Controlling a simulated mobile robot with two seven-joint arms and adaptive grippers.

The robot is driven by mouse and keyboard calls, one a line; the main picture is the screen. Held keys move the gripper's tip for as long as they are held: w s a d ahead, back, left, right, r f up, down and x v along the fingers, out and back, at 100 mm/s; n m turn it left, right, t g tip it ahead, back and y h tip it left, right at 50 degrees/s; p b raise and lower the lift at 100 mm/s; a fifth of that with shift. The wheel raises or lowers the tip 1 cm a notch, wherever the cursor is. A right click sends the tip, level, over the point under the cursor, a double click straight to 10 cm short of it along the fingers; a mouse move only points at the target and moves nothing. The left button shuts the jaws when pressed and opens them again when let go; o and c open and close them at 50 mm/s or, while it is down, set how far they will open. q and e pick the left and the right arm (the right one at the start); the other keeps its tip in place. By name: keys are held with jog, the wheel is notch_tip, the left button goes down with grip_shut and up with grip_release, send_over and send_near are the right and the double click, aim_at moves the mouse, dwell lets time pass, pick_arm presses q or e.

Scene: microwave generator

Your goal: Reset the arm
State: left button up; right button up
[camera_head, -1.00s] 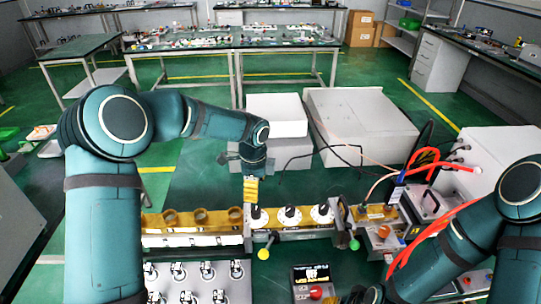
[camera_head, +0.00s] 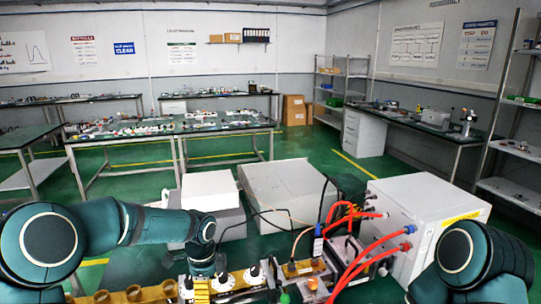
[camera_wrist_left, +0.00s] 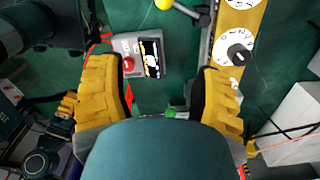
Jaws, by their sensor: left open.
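My left gripper (camera_head: 201,287) hangs in front of the row of dials in the head view, with its fingertips near the bottom edge. In the left wrist view its two yellow fingers (camera_wrist_left: 160,70) are spread wide with nothing between their tips. A small control box with a red button (camera_wrist_left: 142,56) lies beyond that gap. My right arm (camera_head: 470,262) is at the lower right of the head view, its gripper out of that frame.
White dials (camera_head: 222,281) stand in a row on the front apparatus. A white box with red cables (camera_head: 425,215) is at the right. Two pale boxes (camera_head: 290,190) stand behind. Green floor and work tables (camera_head: 170,125) lie farther back.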

pick_arm(q)
jog(key=s+d+f+n+h, duration=0.1)
jog(key=s+d+f+n, duration=0.1)
jog(key=f, duration=0.3)
jog(key=s+d+f+n+h+b, duration=0.1)
jog(key=s+d+f+n, duration=0.1)
jog(key=s+f, duration=0.2)
jog(key=s+d+f+n+h+b, duration=0.1)
jog(key=s+d+f+n, duration=0.2)
jog(key=f, duration=0.2)
jog(key=shift+s+f+h, duration=0.15)
jog(key=shift+f+h, duration=0.15)
jog(key=s+f+n+t+b, duration=0.2)
jog(key=s+f+n, duration=0.7)
jog(key=s+n, duration=0.3)
jog(key=shift+s+a+n, duration=0.2)
jog(key=shift+s+n, duration=0.2)
jog(key=shift+s, duration=0.55)
pick_arm(e)
jog(key=f, duration=0.5)
jog(key=shift+s, duration=0.4)
